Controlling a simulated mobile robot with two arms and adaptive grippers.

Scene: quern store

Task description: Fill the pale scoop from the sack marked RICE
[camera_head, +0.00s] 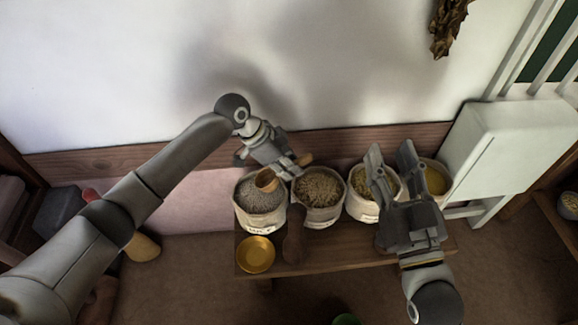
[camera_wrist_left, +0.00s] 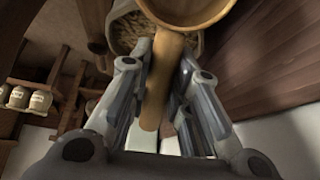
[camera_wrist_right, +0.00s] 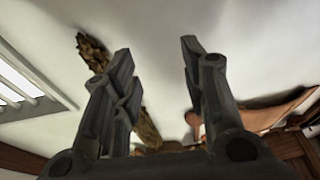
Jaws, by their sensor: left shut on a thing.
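My left gripper (camera_head: 284,168) is shut on the handle of the pale wooden scoop (camera_head: 267,181). In the left wrist view the scoop's handle (camera_wrist_left: 163,75) runs between the fingers, with the bowl at the top edge. The second sack (camera_head: 320,190) holds brown grain. The front labels are too small to read surely, so I cannot tell which sack says RICE. My right gripper (camera_head: 391,155) is open and empty, in front of the two right sacks.
A third sack (camera_head: 361,208) and a fourth sack (camera_head: 437,180) stand to the right on the wooden bench (camera_head: 330,252). A brass bowl (camera_head: 256,255) and a dark brown scoop-like object (camera_head: 293,240) lie at the front. A white cabinet (camera_head: 508,145) stands at the right, the wall behind.

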